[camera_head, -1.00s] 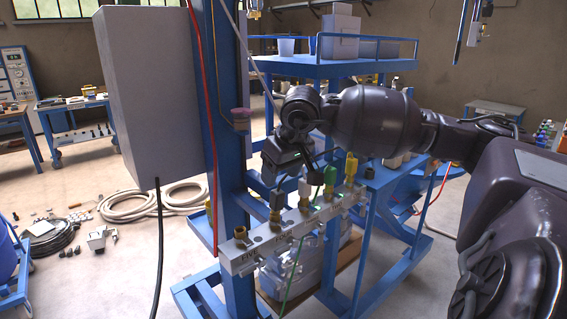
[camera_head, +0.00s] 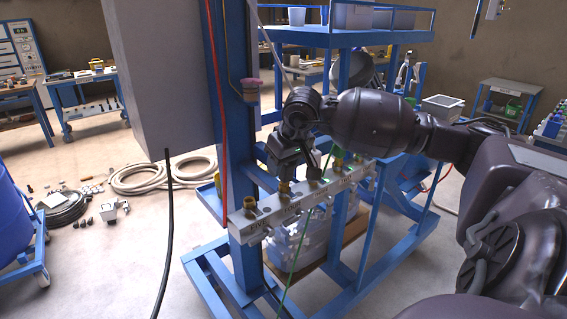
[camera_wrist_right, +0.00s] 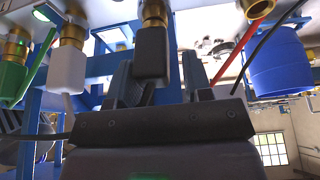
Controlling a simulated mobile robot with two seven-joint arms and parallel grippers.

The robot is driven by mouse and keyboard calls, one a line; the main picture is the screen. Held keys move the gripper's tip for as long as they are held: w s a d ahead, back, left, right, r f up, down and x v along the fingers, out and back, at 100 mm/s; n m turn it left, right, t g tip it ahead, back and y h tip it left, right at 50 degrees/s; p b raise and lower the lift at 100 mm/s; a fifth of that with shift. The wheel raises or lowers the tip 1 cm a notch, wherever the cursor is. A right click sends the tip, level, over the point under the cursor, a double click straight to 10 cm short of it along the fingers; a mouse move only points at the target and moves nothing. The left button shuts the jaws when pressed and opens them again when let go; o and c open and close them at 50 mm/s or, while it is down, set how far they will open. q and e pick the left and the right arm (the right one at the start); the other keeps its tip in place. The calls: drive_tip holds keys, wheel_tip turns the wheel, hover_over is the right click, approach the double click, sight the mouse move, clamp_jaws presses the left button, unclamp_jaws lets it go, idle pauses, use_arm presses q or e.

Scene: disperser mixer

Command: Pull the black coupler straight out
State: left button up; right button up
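The black coupler (camera_wrist_right: 152,52) is in the upper middle of the right wrist view, seated on a brass fitting (camera_wrist_right: 154,12), with a dark hose at its free end. My right gripper (camera_wrist_right: 160,72) is open, with one finger on each side of the coupler; a gap shows at least on the right side. In the head view my right gripper (camera_head: 284,168) is over the grey port rail (camera_head: 268,222), and its fingers and the coupler are hard to make out there. My left gripper is not in view.
A white coupler (camera_wrist_right: 68,65) and a green coupler (camera_wrist_right: 12,78) sit close beside the black one. A blue post (camera_head: 228,120) and a grey cabinet (camera_head: 155,75) stand left of my arm. A blue drum (camera_head: 18,225) is at far left.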

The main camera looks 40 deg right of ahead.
drive_tip(key=c, duration=0.7)
drive_tip(key=shift+o, duration=1.3)
clamp_jaws()
drive_tip(key=shift+r, duration=0.35)
drive_tip(key=shift+r+p, duration=0.3)
drive_tip(key=shift+r, duration=2.1)
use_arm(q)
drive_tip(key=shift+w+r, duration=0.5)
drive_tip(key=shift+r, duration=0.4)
use_arm(e)
drive_tip(key=shift+r, duration=0.2)
